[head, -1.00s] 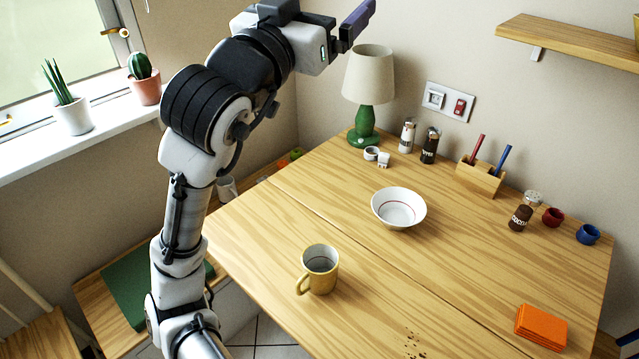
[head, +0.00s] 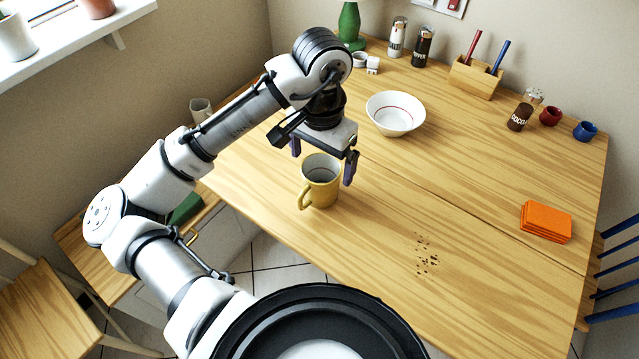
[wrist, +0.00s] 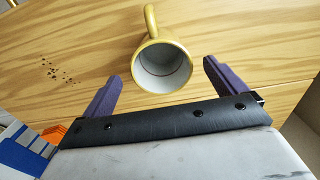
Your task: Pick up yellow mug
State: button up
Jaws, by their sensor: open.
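The yellow mug (head: 321,188) stands upright on the wooden table (head: 380,270) near its left edge, with its handle toward the lower left in the head view. Its inside is pale and looks empty. My gripper (head: 322,165) is open above the mug, pointing down, with its purple fingers apart to either side. In the wrist view the mug (wrist: 162,66) lies ahead of the gap between the fingers of my gripper (wrist: 162,80), its handle pointing away at the top. The fingers do not visibly touch it.
A white bowl (head: 396,114) stands behind and right of the mug. Orange napkins or cloths (head: 546,221) lie at the right, and dark crumbs (head: 427,255) in front. Shakers (head: 423,47), a pen holder (head: 475,78) and a lamp (head: 351,25) line the back. The table around the mug is clear.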

jog(key=shift+s+a+f, duration=0.1)
jog(key=shift+f, duration=1.65)
jog(key=shift+a+f, duration=0.1)
jog(key=shift+f, duration=1.65)
jog(key=c, duration=1.2)
jog(key=shift+r, duration=0.1)
